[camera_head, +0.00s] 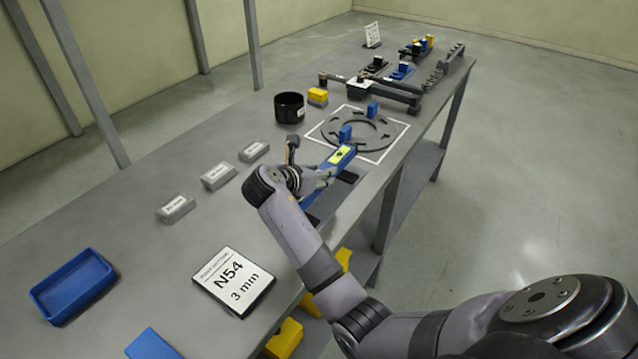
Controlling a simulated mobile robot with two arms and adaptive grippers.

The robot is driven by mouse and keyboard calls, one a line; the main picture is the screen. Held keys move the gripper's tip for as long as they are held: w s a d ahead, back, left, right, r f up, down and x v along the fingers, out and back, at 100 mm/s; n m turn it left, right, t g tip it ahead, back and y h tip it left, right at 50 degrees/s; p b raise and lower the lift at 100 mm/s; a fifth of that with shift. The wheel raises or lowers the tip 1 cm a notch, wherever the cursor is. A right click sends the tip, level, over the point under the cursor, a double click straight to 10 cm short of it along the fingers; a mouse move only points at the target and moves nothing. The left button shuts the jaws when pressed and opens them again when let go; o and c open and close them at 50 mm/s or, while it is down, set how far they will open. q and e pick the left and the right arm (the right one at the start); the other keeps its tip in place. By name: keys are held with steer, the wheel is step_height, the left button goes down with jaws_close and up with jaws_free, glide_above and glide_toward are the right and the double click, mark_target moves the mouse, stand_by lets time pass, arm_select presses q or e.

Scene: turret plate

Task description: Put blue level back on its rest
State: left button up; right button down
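The blue level (341,160) is a long blue bar with a yellow patch near its far end, near the right edge of the table. My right gripper (324,179) comes from the lower right and is at the middle of the level, with its fingers appearing shut on it. The wrist and forearm hide part of the near end. A dark block (348,177) shows just right of the level, apparently part of its rest. Whether the level touches it cannot be told. My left gripper is not in view.
A grey ring plate (392,133) with blue blocks lies beyond the level, inside a white square outline. Labelled grey boxes (218,176), a sign (234,281) and blue tray (72,286) are left.

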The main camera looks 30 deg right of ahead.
step_height(320, 180, down, 4)
steer(key=shift+r, duration=0.2)
steer(key=c, duration=1.5)
jaws_free()
steer(key=shift+f, duration=0.1)
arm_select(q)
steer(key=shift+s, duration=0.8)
arm_select(e)
steer(key=o, duration=0.4)
steer(key=shift+o, duration=0.2)
steer(key=v, duration=1.2)
steer(key=shift+b, duration=0.4)
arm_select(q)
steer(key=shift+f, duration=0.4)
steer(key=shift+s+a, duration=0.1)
